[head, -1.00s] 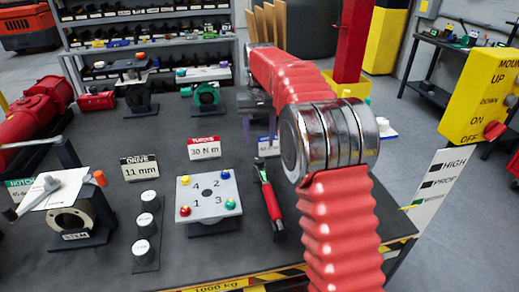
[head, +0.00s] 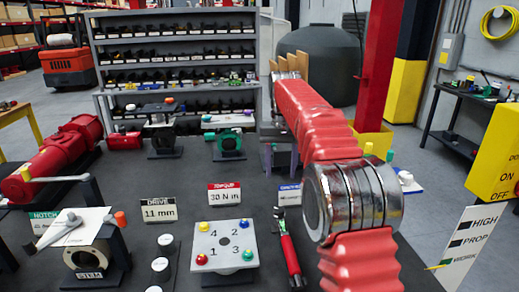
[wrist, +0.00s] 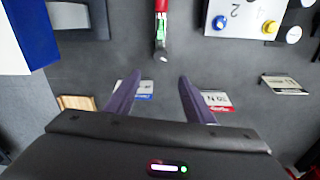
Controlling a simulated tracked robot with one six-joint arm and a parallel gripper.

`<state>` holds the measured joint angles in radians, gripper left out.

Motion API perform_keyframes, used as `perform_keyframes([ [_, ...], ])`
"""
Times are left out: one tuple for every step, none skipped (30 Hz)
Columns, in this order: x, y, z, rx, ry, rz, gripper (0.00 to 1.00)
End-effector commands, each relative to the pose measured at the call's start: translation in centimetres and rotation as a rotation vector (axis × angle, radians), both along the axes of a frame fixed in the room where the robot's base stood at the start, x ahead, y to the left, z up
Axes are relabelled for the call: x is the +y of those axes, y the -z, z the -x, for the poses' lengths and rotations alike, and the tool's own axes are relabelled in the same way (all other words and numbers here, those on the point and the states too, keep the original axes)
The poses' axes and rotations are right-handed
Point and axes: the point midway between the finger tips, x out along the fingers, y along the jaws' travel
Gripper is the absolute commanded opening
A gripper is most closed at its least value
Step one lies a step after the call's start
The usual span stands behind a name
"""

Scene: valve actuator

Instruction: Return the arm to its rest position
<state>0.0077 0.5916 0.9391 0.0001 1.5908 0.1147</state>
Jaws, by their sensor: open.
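My red, ribbed arm (head: 315,120) with its silver elbow joint (head: 352,198) reaches forward from the lower right of the head view over the dark workbench (head: 190,215). My gripper (wrist: 158,80) shows two purple fingers spread apart in the wrist view, with nothing between them but bench surface. In the head view the gripper (head: 281,168) is at the far end of the arm, above the back of the bench, partly hidden by the arm.
A red-handled wrench (head: 288,250) lies beside a white plate with coloured knobs (head: 223,246). A blue block (wrist: 30,35) stands at the wrist view's left. A red motor (head: 60,160), a green valve (head: 228,142) and a red post (head: 380,70) stand around. Shelves (head: 175,60) are behind.

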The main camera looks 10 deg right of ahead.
Motion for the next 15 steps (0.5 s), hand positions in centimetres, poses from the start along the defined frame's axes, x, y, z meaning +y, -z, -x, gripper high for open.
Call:
perform_keyframes([
  [0.0,0.0,-0.4,-0.014,-0.004,0.000,0.48],
  [0.0,0.3,-0.5,-0.020,-0.006,0.001,0.48],
  [0.0,1.0,-0.7,-0.020,-0.010,0.001,0.48],
  [0.0,1.7,-0.7,-0.019,-0.013,0.001,0.48],
  [0.0,2.3,-0.7,-0.016,-0.015,0.000,0.48],
  [0.0,3.2,-0.6,-0.012,-0.019,0.001,0.48],
  [0.0,3.7,-0.4,-0.010,-0.022,0.001,0.48],
  [0.0,4.1,-0.3,-0.010,-0.025,0.001,0.48],
  [0.0,4.6,0.1,-0.010,-0.029,0.001,0.48],
  [0.0,4.9,0.3,-0.011,-0.032,0.001,0.48],
  [0.0,5.2,0.6,-0.012,-0.034,0.001,0.48],
  [0.0,5.4,1.1,-0.015,-0.037,0.002,0.48],
  [0.0,5.5,1.5,-0.017,-0.040,0.001,0.48],
  [0.0,5.6,1.9,-0.020,-0.042,0.001,0.48],
  [0.0,5.8,2.4,-0.023,-0.045,0.002,0.48],
])
